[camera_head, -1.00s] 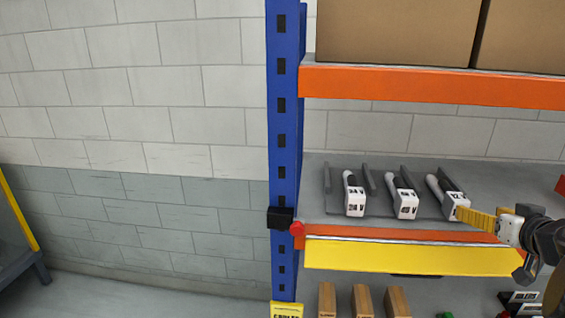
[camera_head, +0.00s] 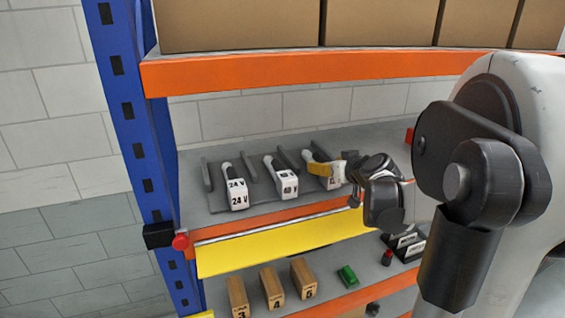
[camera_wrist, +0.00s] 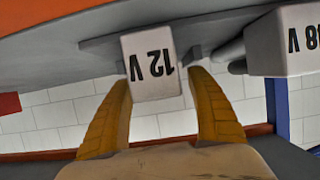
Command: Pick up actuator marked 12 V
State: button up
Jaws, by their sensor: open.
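The actuator marked 12 V (camera_wrist: 152,65) shows upside down in the wrist view, its white end block between the two yellow fingers. My gripper (camera_wrist: 164,100) is open, with a finger on each side of the block and a visible gap at least on the right. In the head view the same actuator (camera_head: 335,181) is the rightmost of three on the shelf tray, partly covered by my gripper (camera_head: 322,168). The actuator marked 48 V (camera_head: 287,185) lies in the middle and the one marked 24 V (camera_head: 237,194) on the left.
Dark dividers stand between the actuators on the grey tray (camera_head: 222,213). The 48 V neighbour is close beside the gripper. A blue upright (camera_head: 131,130) and orange beam (camera_head: 300,70) frame the shelf. Wooden blocks (camera_head: 272,287) and a green piece (camera_head: 347,276) lie below.

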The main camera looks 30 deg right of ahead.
jog(key=shift+x, duration=1.05)
jog(key=shift+s, duration=0.2)
jog(key=shift+c, duration=0.9)
jog(key=shift+w, duration=0.15)
grip_shut()
jog(key=shift+r, duration=0.2)
